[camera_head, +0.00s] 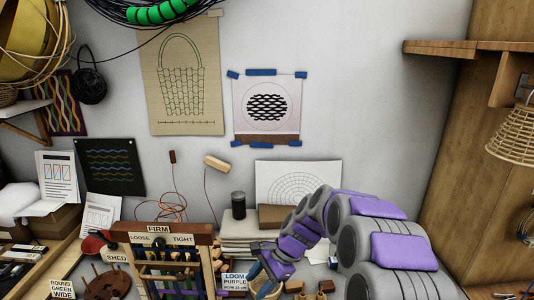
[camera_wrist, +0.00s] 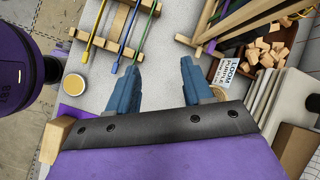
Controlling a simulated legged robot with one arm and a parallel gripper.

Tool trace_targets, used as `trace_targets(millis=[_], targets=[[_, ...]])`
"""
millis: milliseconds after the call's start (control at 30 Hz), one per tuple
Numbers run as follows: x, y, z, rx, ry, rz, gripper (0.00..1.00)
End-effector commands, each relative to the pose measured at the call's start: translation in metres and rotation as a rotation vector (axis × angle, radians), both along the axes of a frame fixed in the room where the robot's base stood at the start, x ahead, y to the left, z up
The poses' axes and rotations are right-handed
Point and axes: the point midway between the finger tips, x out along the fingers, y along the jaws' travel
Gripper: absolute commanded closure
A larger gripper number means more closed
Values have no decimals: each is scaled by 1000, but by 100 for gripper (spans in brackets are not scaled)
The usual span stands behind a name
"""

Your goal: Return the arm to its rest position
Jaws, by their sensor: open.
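My gripper (camera_head: 262,264) is at the lower middle of the head view, at the end of my grey and purple arm, which reaches in from the lower right. It is low over the bench, beside the "LOOM PURPLE" card (camera_head: 234,281). In the wrist view my gripper (camera_wrist: 160,65) shows two blue fingers spread wide apart. Only bare grey bench top shows between the fingertips, and nothing is held. The card (camera_wrist: 226,67) is just right of the right finger.
A wooden rack (camera_head: 177,229) marked "FIRM", "LOOSE" and "TIGHT" stands left of my gripper. In the wrist view, coloured rods (camera_wrist: 126,40) lie across wooden bars ahead, a small yellow-topped cup (camera_wrist: 74,84) is left, and a box of wooden blocks (camera_wrist: 262,54) is right.

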Motion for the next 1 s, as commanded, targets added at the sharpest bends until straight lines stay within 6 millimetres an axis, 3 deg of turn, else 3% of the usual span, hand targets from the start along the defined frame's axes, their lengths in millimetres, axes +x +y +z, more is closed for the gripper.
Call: trace_targets(millis=[500,1000], targets=[[-115,-42,30,-119,-147,355,50],[-231,-96,27,-251,-227,676,50]])
